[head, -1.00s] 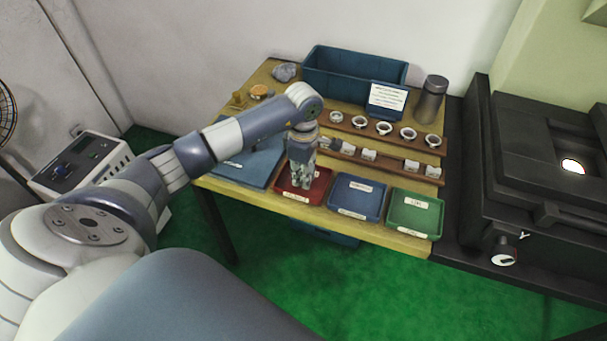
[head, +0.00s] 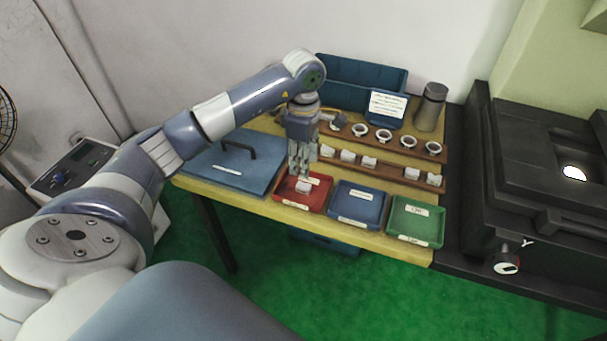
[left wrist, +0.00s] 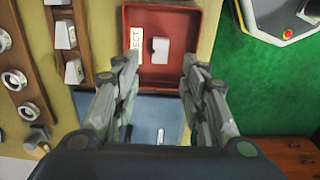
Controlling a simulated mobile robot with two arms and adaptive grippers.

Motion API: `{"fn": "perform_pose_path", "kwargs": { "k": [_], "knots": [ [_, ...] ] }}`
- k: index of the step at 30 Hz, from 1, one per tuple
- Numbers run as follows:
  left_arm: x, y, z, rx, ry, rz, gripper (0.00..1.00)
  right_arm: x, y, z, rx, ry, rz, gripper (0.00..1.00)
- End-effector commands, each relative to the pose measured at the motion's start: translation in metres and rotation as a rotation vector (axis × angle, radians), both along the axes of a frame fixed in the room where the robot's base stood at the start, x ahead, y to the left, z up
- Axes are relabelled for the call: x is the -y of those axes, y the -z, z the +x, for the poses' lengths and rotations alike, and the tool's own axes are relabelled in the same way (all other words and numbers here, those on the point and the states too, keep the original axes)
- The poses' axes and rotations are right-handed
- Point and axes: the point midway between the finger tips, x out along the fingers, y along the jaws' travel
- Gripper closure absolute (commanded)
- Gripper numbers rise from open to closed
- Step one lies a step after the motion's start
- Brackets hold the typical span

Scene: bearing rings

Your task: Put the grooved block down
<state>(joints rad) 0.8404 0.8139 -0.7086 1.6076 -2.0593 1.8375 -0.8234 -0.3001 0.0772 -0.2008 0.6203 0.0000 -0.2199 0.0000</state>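The grooved block (head: 303,187) is a small white piece lying in the red tray (head: 316,207). In the left wrist view the block (left wrist: 160,50), with a notch in one side, rests on the floor of the red tray (left wrist: 207,30). My left gripper (head: 299,172) is above the tray. In the left wrist view its two fingers (left wrist: 161,75) are spread wide with nothing between them, and the block shows beyond the tips. My right gripper is in neither view.
Blue (head: 357,215) and green (head: 416,220) trays stand to the right of the red one. Behind are wooden racks with several rings (head: 384,136) and white blocks (head: 369,163). A blue board with a black handle (head: 238,150) lies to the left.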

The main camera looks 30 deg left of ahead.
Motion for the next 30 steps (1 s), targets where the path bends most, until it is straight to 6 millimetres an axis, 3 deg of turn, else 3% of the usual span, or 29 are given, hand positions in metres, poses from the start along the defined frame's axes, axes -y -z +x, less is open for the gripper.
{"fn": "perform_pose_path", "kwargs": {
  "k": [3,9,25,28,30],
  "knots": [
    [0.0,-0.019,0.0,0.002,-0.001,0.0,0.6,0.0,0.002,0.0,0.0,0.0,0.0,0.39],
    [0.0,-0.033,0.0,0.0,0.0,0.001,0.6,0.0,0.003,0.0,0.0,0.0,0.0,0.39],
    [0.0,-0.033,0.0,-0.001,0.0,-0.001,0.6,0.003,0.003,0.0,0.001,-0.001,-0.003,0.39],
    [0.012,-0.029,0.0,0.008,0.008,-0.035,0.6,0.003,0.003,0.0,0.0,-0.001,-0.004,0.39],
    [0.034,-0.022,0.002,0.026,0.021,-0.104,0.6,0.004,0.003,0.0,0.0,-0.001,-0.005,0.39]
  ]
}}
